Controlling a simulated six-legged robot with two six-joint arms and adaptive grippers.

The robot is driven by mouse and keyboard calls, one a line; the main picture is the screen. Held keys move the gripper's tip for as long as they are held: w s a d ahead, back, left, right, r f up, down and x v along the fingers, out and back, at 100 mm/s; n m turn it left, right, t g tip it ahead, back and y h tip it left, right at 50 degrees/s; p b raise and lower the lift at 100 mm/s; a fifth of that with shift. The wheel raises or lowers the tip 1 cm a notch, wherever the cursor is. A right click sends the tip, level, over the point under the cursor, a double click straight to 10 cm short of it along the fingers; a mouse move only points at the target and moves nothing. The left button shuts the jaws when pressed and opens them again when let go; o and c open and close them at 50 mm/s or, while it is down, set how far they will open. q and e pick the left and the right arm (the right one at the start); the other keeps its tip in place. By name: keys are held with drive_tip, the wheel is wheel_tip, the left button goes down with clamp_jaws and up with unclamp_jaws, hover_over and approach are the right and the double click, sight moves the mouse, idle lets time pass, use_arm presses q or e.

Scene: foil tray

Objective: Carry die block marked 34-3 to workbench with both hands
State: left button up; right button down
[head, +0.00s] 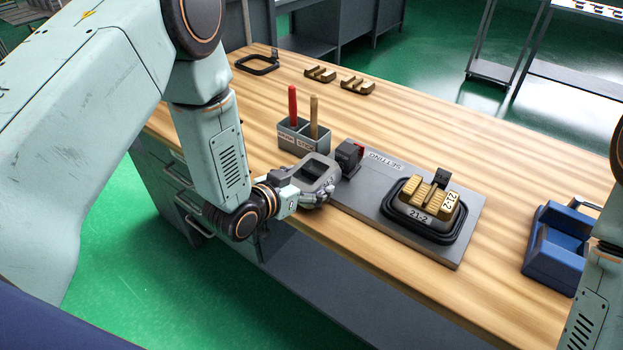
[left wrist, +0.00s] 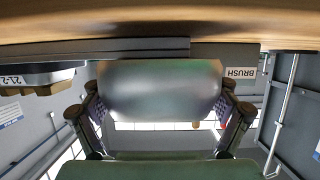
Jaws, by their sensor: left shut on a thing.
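A grey die block (head: 318,170) with a dark rectangular opening in its top is at the left end of the setting plate, near the bench's front edge. Its label is too small to read surely. My left gripper (head: 316,194) is shut on it from the front. In the left wrist view the grey block (left wrist: 160,88) fills the space between both fingers. I cannot tell whether it touches the wooden workbench (head: 520,150) or hangs just above it. My right arm shows only at the right edge; its gripper is out of view.
The grey setting plate (head: 350,200) bears a block marked 21-2 (head: 428,205) in a black ring and a small dark device (head: 348,157). A grey holder (head: 303,139) with red and tan handles stands behind. A blue fixture (head: 555,248) is at right. Brass pieces (head: 357,86) lie farther back.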

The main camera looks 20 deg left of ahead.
sight(308, 182)
use_arm(q)
drive_tip(key=shift+w+r, duration=0.1)
drive_tip(key=shift+r, duration=0.05)
drive_tip(key=shift+c, duration=0.7)
drive_tip(key=shift+d+r, duration=0.2)
drive_tip(key=shift+c, duration=0.3)
wheel_tip(308, 182, up, 9)
drive_tip(key=shift+f+p, duration=0.1)
drive_tip(key=shift+p, duration=0.45)
drive_tip(key=shift+s, duration=0.25)
drive_tip(key=s+f+m+h, duration=0.1)
drive_tip(key=s+d+f+m+g+h, duration=0.1)
drive_tip(key=s, duration=0.1)
drive_tip(key=s+d+f+m+h, duration=0.1)
drive_tip(key=shift+s+d+f+g+h, duration=0.2)
drive_tip(key=shift+s+g+h, duration=0.1)
drive_tip(key=shift+s+g, duration=0.1)
drive_tip(key=s+a+f+m+g+h+b, duration=0.2)
drive_tip(key=s+a+f+m+b, duration=0.1)
drive_tip(key=s+b, duration=0.4)
drive_tip(key=shift+s+a+f+m+g+h+b, duration=0.3)
drive_tip(key=shift+s+a+m+g+h, duration=0.15)
drive_tip(key=shift+s, duration=0.45)
